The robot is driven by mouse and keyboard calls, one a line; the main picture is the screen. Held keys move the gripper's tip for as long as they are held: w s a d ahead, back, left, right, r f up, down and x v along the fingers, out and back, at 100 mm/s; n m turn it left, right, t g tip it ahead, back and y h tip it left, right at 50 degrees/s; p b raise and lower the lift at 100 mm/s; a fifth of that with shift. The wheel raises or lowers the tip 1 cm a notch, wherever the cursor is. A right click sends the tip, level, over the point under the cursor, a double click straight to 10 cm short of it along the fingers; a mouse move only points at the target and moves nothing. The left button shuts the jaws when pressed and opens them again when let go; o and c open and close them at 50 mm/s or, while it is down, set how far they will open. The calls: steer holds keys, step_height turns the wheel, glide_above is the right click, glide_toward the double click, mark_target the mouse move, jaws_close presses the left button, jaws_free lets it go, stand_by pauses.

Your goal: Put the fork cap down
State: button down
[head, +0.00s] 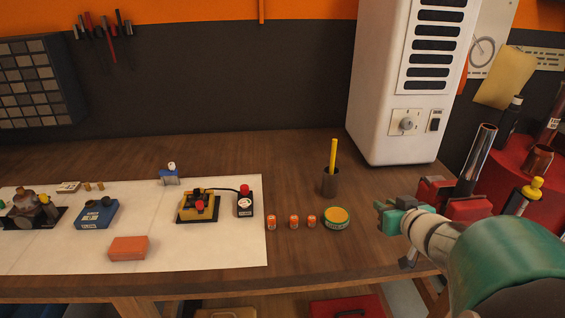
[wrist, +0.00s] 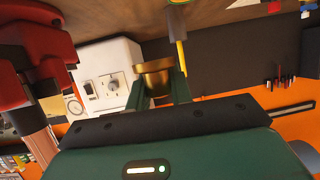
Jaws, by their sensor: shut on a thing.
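The fork cap (wrist: 155,75) is a brass-coloured round piece with a hollow-looking rim, held between the two green fingers of my gripper (wrist: 158,92) in the wrist view. In the head view my gripper (head: 388,212) is above the right part of the wooden bench (head: 300,170), just right of a round green-and-orange tin (head: 337,217). The cap cannot be made out there; the fingers seem to hide it.
A cup (head: 330,184) with a yellow pencil stands behind the tin. Several small orange cans (head: 294,222) stand left of it. A red vise (head: 450,202) and a chrome tube (head: 478,158) are at right. A white mat (head: 60,250) with parts lies left. Bare wood shows behind the cans.

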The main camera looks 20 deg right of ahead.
steer(key=w+f, duration=0.2)
steer(key=w+d+f, duration=0.1)
steer(key=w+f, duration=0.1)
steer(key=w, duration=0.1)
steer(key=w+d+f, duration=0.1)
steer(key=w+f, duration=0.1)
steer(key=f, duration=0.1)
steer(key=shift+w+d, duration=0.15)
steer(key=shift+w, duration=0.05)
steer(key=f, duration=0.2)
steer(key=shift+w+d+f, duration=0.1)
steer(key=shift+w+f, duration=0.1)
steer(key=shift+f, duration=0.5)
steer(key=shift+f, duration=0.1)
steer(key=shift+f, duration=0.25)
steer(key=shift+s+f, duration=0.1)
steer(key=shift+f, duration=0.1)
